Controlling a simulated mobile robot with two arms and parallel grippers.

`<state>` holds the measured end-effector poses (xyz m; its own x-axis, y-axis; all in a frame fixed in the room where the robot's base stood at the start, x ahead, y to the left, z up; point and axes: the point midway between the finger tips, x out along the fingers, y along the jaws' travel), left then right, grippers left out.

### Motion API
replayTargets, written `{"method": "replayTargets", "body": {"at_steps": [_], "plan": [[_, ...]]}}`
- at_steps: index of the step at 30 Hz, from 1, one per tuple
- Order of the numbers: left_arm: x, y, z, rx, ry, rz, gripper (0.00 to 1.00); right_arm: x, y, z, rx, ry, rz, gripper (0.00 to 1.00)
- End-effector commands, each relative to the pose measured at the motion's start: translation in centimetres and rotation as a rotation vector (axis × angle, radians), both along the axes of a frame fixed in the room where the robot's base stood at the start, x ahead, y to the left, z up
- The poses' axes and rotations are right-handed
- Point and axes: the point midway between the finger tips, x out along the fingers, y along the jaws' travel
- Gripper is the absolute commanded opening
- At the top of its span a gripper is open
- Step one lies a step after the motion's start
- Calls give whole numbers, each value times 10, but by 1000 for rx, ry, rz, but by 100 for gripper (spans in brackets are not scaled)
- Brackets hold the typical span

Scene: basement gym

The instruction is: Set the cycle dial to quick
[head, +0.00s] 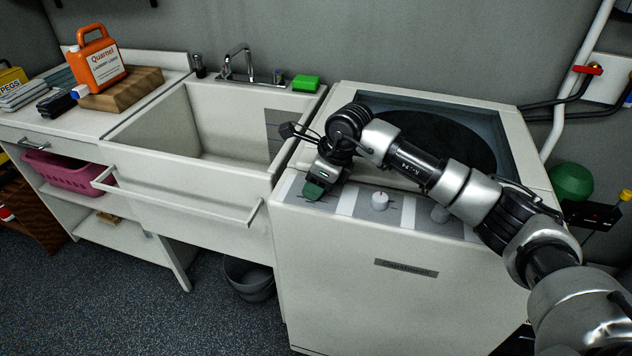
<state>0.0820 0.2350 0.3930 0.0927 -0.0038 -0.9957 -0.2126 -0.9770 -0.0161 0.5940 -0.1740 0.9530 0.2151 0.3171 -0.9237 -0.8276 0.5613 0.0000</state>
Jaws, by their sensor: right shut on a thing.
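The washing machine (330,262) stands at the centre right, with a control panel along its front top edge. My right gripper (314,190) reaches down to the left end of this panel and is shut on the cycle dial there. The gripper hides that dial, so its pointer and setting cannot be read. A white dial (379,201) sits in the middle of the panel, clear of the gripper. The panel labels are too small to read. My left gripper is not in view.
A white sink (215,205) with a front towel bar (190,199) adjoins the machine on the left. A green sponge (306,83) lies on its back rim. A grey bucket (249,280) is on the floor.

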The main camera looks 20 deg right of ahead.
Motion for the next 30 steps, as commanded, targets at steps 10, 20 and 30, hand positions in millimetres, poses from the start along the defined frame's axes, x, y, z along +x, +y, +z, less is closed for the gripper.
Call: {"method": "replayTargets", "body": {"at_steps": [10,20,30], "plan": [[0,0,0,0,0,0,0,0,-1,0,-2,1,0,62],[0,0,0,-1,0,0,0,0,-1,1,-1,0,1,69],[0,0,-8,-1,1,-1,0,-10,-18,49,-1,-6,0,69]]}}
